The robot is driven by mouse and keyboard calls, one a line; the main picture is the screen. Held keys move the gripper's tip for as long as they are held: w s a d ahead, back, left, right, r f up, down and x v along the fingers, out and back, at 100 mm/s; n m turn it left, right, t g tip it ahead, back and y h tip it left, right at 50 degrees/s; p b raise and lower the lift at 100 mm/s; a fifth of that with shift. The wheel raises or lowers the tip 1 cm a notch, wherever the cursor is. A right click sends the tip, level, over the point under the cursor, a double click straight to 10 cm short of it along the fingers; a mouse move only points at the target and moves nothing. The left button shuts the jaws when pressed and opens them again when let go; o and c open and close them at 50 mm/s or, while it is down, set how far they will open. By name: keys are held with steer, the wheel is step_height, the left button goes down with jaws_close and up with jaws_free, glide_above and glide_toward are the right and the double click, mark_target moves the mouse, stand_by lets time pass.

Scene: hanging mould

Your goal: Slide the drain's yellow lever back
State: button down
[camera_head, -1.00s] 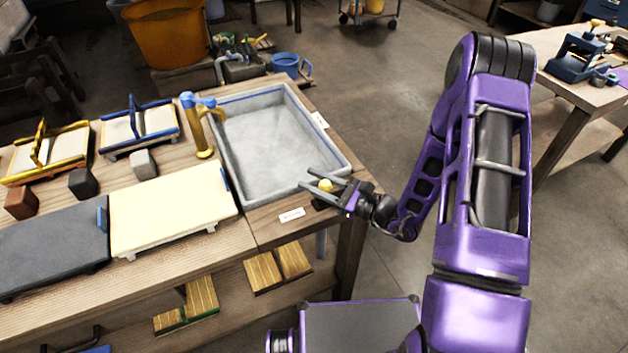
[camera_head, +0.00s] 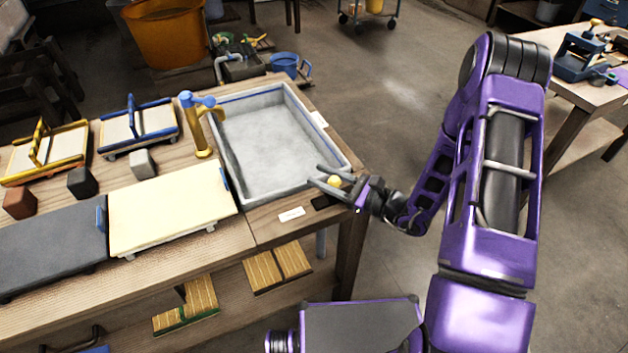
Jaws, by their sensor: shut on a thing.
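The drain's yellow lever (camera_head: 334,181) shows as a small yellow knob at the front right corner of the grey basin (camera_head: 228,150). My gripper (camera_head: 326,178) reaches in from the right, with its dark fingers around the knob, and is shut on it. A dark strip (camera_head: 322,202) lies on the table just below the knob. The lower part of the lever is hidden by my fingers.
A small white label (camera_head: 291,214) lies on the wooden table in front of the basin. A yellow tap with a blue top (camera_head: 201,125) stands at the basin's left wall. A cream board (camera_head: 170,208) lies left of the basin. Open floor is right of the table.

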steer(key=d, duration=0.1)
steer(key=w+d, duration=0.1)
steer(key=d, duration=0.1)
steer(key=shift+w+d, duration=0.3)
steer(key=shift+d, duration=0.05)
steer(key=c, duration=0.5)
jaws_free()
steer(key=shift+d, duration=0.1)
steer(key=v, duration=1.7)
steer(key=shift+s, duration=0.2)
steer(key=shift+d, duration=0.1)
